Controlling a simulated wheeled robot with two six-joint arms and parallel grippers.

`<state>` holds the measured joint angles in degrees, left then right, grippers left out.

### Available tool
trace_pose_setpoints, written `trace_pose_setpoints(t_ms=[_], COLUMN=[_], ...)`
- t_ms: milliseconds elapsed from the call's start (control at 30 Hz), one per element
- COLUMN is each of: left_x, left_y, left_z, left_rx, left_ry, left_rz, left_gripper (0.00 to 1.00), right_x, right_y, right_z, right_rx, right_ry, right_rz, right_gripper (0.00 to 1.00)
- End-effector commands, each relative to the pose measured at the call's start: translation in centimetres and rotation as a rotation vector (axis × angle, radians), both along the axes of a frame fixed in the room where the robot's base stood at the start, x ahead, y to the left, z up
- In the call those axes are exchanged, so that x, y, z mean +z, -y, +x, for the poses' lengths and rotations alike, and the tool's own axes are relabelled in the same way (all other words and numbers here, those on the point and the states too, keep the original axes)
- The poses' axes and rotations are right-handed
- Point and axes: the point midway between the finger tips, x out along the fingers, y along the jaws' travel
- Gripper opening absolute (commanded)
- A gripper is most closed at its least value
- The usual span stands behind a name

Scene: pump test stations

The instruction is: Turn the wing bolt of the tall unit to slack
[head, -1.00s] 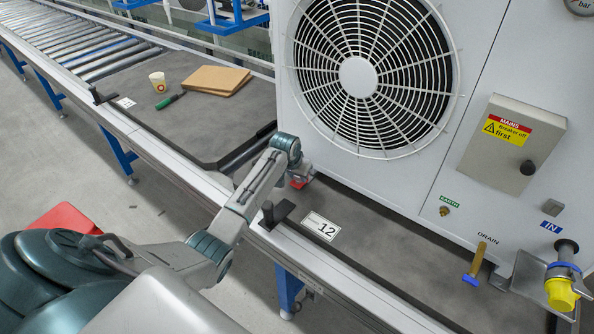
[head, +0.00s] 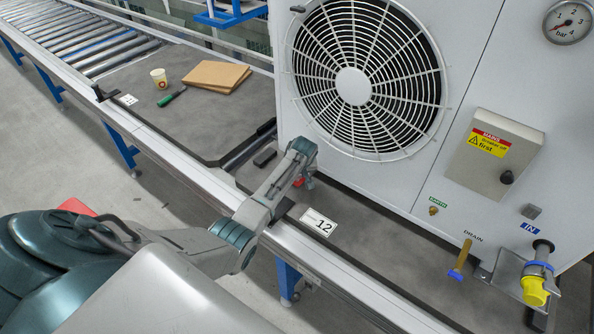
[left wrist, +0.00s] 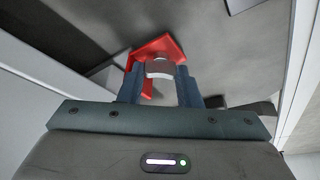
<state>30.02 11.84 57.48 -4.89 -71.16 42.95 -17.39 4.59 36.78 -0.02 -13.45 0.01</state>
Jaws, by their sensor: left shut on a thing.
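The tall unit (head: 460,75) is a light grey cabinet with a round fan grille, standing on the dark bench. Low at its left corner is a red bracket (head: 299,183), partly hidden by my left gripper (head: 307,181). In the left wrist view, the red bracket (left wrist: 158,48) lies just beyond the fingertips. My left gripper (left wrist: 160,80) is shut on a small pale metal piece (left wrist: 160,68), which appears to be the wing bolt. Its wings are mostly hidden between the fingers, so I cannot tell its angle. My right gripper is out of view.
A drain tap with a blue handle (head: 456,275) and a yellow-capped inlet (head: 535,290) project from the unit at right. A cup (head: 159,78), a green-handled tool (head: 172,97) and cardboard (head: 217,76) lie further back.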

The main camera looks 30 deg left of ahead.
Motion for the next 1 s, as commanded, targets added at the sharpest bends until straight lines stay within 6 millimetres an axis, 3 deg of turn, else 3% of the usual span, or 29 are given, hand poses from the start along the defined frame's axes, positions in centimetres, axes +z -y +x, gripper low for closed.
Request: trace_pose_setpoints(t_ms=[367,933,967,1000], left_x=[0.17,0.17,0.17,0.17], left_y=[-0.02,-0.03,-0.03,-0.02], left_z=[0.20,0.23,0.23,0.23], left_rx=[0.167,0.195,0.195,0.195], left_ry=[0.003,0.004,0.004,0.003], left_rz=[0.001,0.002,0.002,0.001], left_gripper=[0.08,0.08,0.37,0.45], right_x=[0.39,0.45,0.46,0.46], right_y=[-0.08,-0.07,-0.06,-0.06], right_z=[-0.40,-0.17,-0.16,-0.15], right_rx=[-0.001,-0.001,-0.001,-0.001], right_ry=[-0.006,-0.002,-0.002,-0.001], right_rz=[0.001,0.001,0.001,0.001], right_gripper=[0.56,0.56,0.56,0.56])
